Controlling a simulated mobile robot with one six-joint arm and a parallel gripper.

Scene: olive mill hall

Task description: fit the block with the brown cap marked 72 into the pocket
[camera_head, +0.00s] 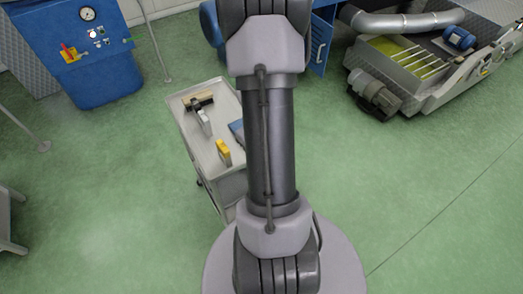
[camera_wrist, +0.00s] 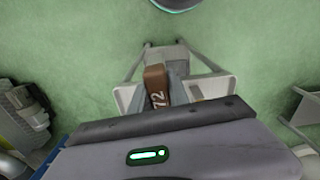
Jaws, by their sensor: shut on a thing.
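The block with the brown cap marked 72 (camera_wrist: 156,83) shows in the wrist view, its cap up close above the dark edge of my wrist housing. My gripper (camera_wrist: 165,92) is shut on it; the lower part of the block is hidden. In the head view my own arm fills the middle, and neither my gripper nor this block can be made out. I cannot identify the pocket in either view.
A pale cart (camera_head: 178,112) stands left of my arm. On its top are a dark and tan piece (camera_head: 198,99), a yellow-capped block (camera_head: 223,150) and a partly hidden blue item (camera_head: 237,130). A blue machine (camera_head: 95,65) stands upper left. Green floor is open at lower left.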

